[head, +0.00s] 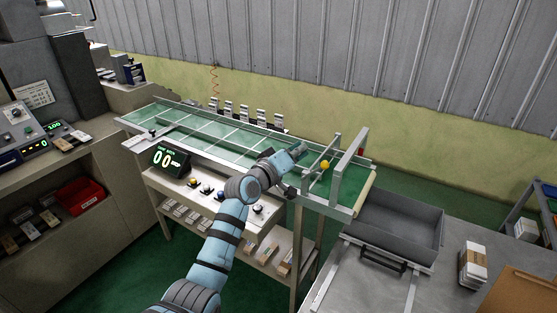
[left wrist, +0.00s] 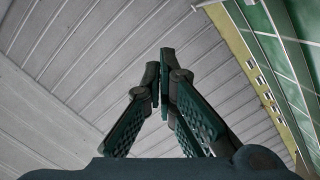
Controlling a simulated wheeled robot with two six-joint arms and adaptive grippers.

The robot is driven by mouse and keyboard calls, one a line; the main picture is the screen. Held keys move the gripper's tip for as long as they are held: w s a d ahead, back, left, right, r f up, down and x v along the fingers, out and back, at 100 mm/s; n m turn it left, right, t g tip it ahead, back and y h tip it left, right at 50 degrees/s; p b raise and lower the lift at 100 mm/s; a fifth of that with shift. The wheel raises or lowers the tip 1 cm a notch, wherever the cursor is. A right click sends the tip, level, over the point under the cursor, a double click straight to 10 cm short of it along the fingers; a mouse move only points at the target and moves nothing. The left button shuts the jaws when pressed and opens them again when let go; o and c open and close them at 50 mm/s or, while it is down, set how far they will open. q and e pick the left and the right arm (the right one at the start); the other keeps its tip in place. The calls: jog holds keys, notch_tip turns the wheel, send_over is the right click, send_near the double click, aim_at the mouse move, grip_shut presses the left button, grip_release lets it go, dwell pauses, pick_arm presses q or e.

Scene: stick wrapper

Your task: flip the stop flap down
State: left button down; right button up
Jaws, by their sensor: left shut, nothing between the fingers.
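The green conveyor (head: 215,133) runs across the head view. Near its right end, a thin metal bar with a yellow knob (head: 325,165) stands up over the belt beside a taller metal frame (head: 349,165). I take the knobbed bar to be the stop flap, but it is small and partly hidden by my gripper. My left gripper (head: 302,149) is just left of the knob, over the belt; whether it touches the bar I cannot tell. In the left wrist view its fingers (left wrist: 161,75) are shut and empty. My right gripper is not in view.
A grey tray (head: 400,228) sits beyond the conveyor's right end. A control panel with a green display (head: 170,160) and buttons runs along the conveyor's front. Several small labelled packs (head: 245,113) line its back edge. A corrugated wall (head: 330,45) stands behind.

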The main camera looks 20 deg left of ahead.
pick_arm(q)
jog(key=v, duration=0.8)
jog(key=shift+s, duration=0.3)
